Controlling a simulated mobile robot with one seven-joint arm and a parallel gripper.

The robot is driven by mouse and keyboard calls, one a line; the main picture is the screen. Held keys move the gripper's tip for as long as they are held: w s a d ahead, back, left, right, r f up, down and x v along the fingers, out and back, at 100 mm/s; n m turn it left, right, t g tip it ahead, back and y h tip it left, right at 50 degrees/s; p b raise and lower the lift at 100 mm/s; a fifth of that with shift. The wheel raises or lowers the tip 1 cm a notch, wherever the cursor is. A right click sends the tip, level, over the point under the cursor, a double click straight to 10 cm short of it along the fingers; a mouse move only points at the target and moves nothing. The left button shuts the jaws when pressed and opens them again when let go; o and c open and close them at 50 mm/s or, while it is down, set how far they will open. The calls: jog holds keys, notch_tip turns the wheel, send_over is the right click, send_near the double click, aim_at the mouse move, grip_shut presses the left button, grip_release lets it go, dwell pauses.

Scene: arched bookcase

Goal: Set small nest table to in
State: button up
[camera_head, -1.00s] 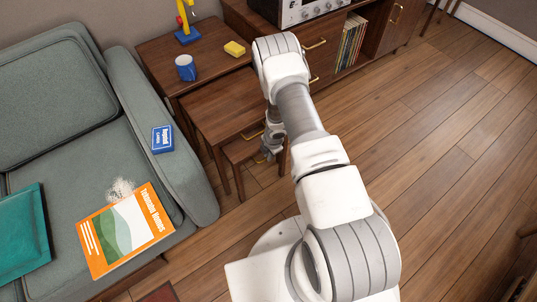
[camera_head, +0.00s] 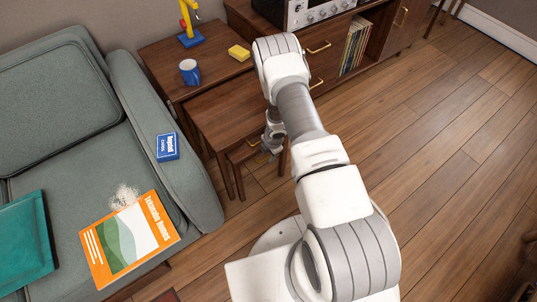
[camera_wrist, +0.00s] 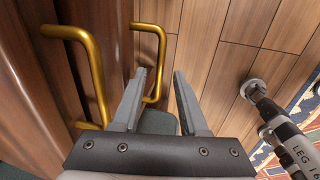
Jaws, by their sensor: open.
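The small nest table (camera_head: 240,155) is a low brown wooden table, partly under the medium nest table (camera_head: 220,108), with its front part sticking out. My arm hides its right side. My gripper (camera_head: 270,148) is at the small table's front. In the wrist view my gripper (camera_wrist: 168,75) is open with nothing between its fingers. Its left finger is close to the middle handle; I cannot tell if they touch.
A grey-green sofa (camera_head: 180,165) with a book (camera_head: 125,235) stands at left. A wooden cabinet (camera_head: 322,65) stands behind. The floor (camera_head: 450,150) at right is clear.

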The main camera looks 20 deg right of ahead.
jog(key=s+r+p, duration=0.1)
jog(key=r+p, duration=0.2)
jog(key=r, duration=0.5)
jog(key=s+d+r+p, duration=0.1)
jog(key=s+r+p, duration=0.1)
jog(key=r, duration=0.7)
jog(key=shift+s+p, duration=0.15)
jog(key=shift+p, duration=0.35)
